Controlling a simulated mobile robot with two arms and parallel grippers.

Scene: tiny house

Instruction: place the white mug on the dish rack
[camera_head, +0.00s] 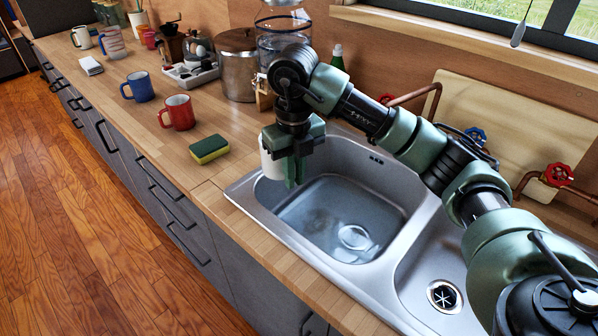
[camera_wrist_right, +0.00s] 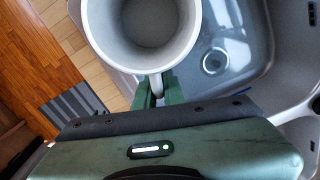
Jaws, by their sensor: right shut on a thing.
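In the right wrist view, the fingers (camera_wrist_right: 158,92) close on the mug's handle, and the empty inside of the mug (camera_wrist_right: 145,35) shows. Another whitish mug (camera_head: 81,38) stands at the far end of the counter. I cannot clearly make out a dish rack; a wire or glass thing (camera_head: 284,38) stands behind my right arm, partly hidden. My left gripper is not in view.
A sponge (camera_head: 209,149), a red mug (camera_head: 178,113) and a blue mug (camera_head: 138,87) are on the counter (camera_head: 120,120). A steel pot (camera_head: 237,65) and a white tray (camera_head: 192,76) stand behind. Taps (camera_head: 558,175) are along the wall.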

